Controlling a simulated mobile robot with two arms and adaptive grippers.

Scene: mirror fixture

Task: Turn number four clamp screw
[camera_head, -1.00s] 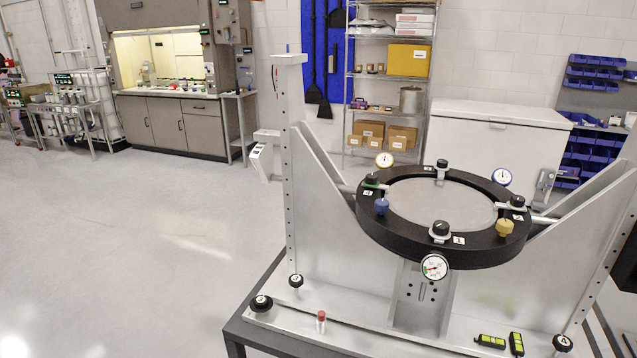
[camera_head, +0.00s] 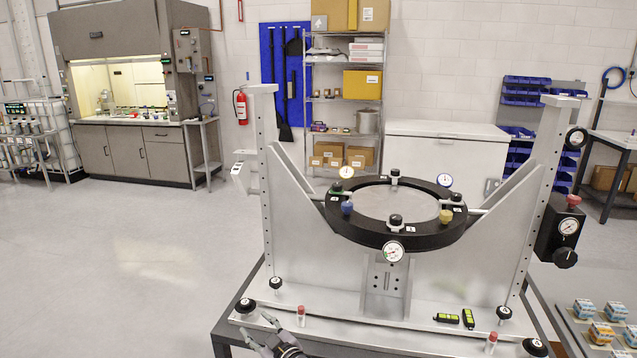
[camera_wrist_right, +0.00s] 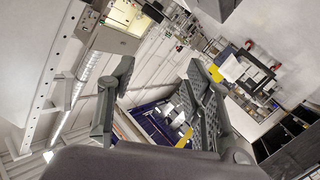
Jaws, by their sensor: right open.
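The mirror fixture (camera_head: 300,225) stands on a bench and holds a tilted black ring (camera_head: 360,233) around a pale disc (camera_head: 400,203). The number four label (camera_head: 333,198) is on the ring's left side, with a black clamp knob (camera_head: 332,186) just above it. A blue knob (camera_head: 347,207) sits close by. My right gripper (camera_head: 253,325) is low at the bottom edge, in front of the fixture's front left corner, well below and left of that knob. It is open and empty; its spread fingers also show in the wrist view (camera_wrist_right: 160,70). My left gripper is not visible.
Other clamp knobs, a yellow knob (camera_head: 446,216) and dial gauges (camera_head: 393,251) surround the ring. Open floor lies left.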

